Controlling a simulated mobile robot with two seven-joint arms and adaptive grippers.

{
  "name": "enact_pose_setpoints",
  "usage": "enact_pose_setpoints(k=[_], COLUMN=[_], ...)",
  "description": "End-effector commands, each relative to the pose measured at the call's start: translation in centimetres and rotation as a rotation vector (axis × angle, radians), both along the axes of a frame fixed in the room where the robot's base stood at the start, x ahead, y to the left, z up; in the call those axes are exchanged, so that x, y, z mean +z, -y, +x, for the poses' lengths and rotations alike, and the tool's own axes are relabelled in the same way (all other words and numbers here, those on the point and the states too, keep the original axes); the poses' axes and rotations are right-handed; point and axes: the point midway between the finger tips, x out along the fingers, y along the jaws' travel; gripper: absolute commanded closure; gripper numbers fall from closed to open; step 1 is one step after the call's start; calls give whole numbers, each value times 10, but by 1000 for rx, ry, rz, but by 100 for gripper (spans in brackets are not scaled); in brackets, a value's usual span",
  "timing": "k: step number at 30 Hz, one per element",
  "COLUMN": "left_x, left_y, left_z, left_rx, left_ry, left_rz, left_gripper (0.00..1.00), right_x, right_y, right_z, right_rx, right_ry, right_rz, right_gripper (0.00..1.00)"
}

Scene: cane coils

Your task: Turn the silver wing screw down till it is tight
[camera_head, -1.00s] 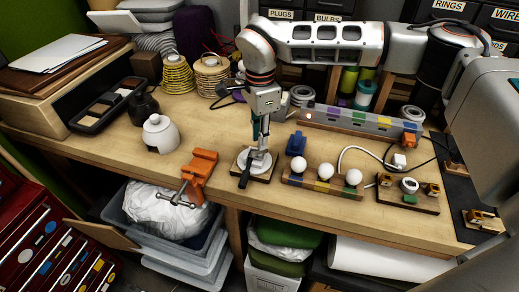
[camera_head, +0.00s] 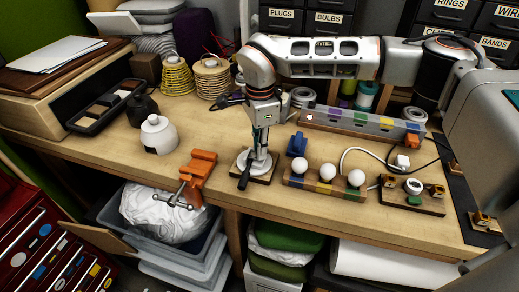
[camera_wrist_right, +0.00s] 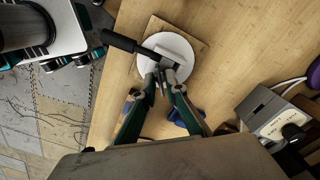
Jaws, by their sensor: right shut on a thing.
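My right gripper (camera_head: 259,147) points down over a round white base (camera_head: 246,163) on a small wooden board (camera_head: 264,179). In the right wrist view its fingertips (camera_wrist_right: 168,80) are closed together over the white disc (camera_wrist_right: 184,47). They are shut on the silver wing screw, which is mostly hidden between them. A lever with a black handle (camera_wrist_right: 119,41) reaches out from the disc; it also shows in the head view (camera_head: 244,180), pointing to the front. My left gripper is not in the head view.
An orange clamp (camera_head: 198,172) sits at the bench's front edge, left of the board. To the right are a blue block (camera_head: 297,144), a rack with white balls (camera_head: 325,187) and a long strip (camera_head: 360,122). A white pot (camera_head: 159,136) stands at left.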

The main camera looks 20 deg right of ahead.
Motion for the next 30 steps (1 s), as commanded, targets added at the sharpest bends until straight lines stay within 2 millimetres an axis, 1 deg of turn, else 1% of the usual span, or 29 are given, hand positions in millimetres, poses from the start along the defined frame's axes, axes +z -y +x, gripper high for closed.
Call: enact_pose_setpoints(k=[4, 8, 12, 17, 21, 26, 30], left_x=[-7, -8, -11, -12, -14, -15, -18], left_y=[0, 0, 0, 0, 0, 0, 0], left_z=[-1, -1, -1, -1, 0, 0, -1], left_rx=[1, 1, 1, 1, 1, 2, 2], left_ry=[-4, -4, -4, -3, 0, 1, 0], left_rz=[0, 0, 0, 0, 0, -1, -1], left_gripper=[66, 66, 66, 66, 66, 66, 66], right_x=[-1, -1, -1, -1, -2, -1, -2], right_y=[0, 0, 0, 0, 0, 0, 0], right_z=[0, 0, 0, 0, 0, 0, 0], right_rx=[-125, -189, -307, -393, -510, -598, -711], right_ry=[1, 1, 1, 0, 0, 0, 0], right_rz=[0, 0, 0, 0, 0, 0, 0], right_gripper=[100, 100, 100, 100, 100, 100, 100])
